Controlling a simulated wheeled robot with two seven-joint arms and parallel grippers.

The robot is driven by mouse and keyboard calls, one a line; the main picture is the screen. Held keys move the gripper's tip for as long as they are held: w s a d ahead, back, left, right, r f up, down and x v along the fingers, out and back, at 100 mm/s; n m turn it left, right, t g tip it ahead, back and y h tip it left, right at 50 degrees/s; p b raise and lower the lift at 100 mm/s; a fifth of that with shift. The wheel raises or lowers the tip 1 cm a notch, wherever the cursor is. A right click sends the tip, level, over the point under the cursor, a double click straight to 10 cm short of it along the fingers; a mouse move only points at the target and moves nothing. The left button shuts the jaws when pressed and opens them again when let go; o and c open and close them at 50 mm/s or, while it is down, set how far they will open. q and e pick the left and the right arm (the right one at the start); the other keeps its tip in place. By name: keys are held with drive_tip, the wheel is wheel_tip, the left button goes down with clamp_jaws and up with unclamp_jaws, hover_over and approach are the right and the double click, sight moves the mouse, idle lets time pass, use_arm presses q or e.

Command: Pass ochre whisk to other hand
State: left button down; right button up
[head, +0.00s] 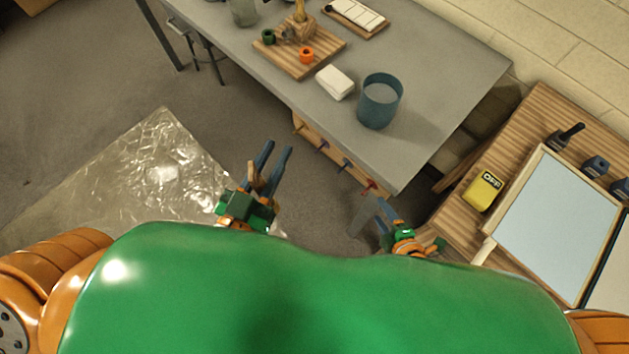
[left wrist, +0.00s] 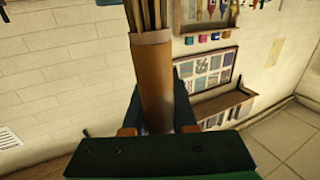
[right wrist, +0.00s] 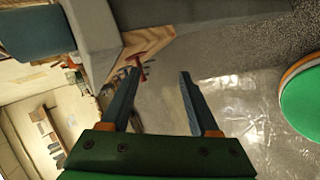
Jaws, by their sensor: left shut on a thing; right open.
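The ochre whisk (left wrist: 156,85) fills the middle of the left wrist view, its ochre handle between my fingers and its pale bristles running out of the top of the picture. My left gripper (head: 277,151) is shut on the handle. In the head view only a small tan part of the whisk (head: 252,171) shows beside the fingers. My right gripper (head: 369,204) is to the right, apart from the whisk. It is open and empty, and its two parted fingers show in the right wrist view (right wrist: 160,76).
A grey table ahead holds a blue bucket (head: 379,102), a white block (head: 334,82) and a wooden board (head: 328,49) with small pots. At right, a wooden bench bears a yellow item (head: 484,190) and a pale-blue tray (head: 532,160). A clear sheet (head: 120,175) lies on the floor at left.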

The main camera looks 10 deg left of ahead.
drive_tip(key=a+r+n+y, duration=0.9)
drive_tip(key=a+r+n, duration=0.3)
drive_tip(key=r+n, duration=0.55)
drive_tip(key=s+a+r+n+g+y, duration=0.4)
drive_tip(key=s+r+n+g, duration=0.3)
drive_tip(key=n, duration=0.6)
drive_tip(key=w+a+f+t, duration=0.1)
drive_tip(key=w+a, duration=0.1)
drive_tip(key=a, duration=1)
drive_tip(key=shift+w+f, duration=0.15)
drive_tip(key=shift+f, duration=0.05)
drive_tip(key=shift+w+d+t, duration=0.1)
drive_tip(key=shift+t, duration=0.2)
clamp_jaws()
use_arm(q)
drive_tip(key=c, duration=0.6)
unclamp_jaws()
drive_tip(key=shift+c, duration=0.2)
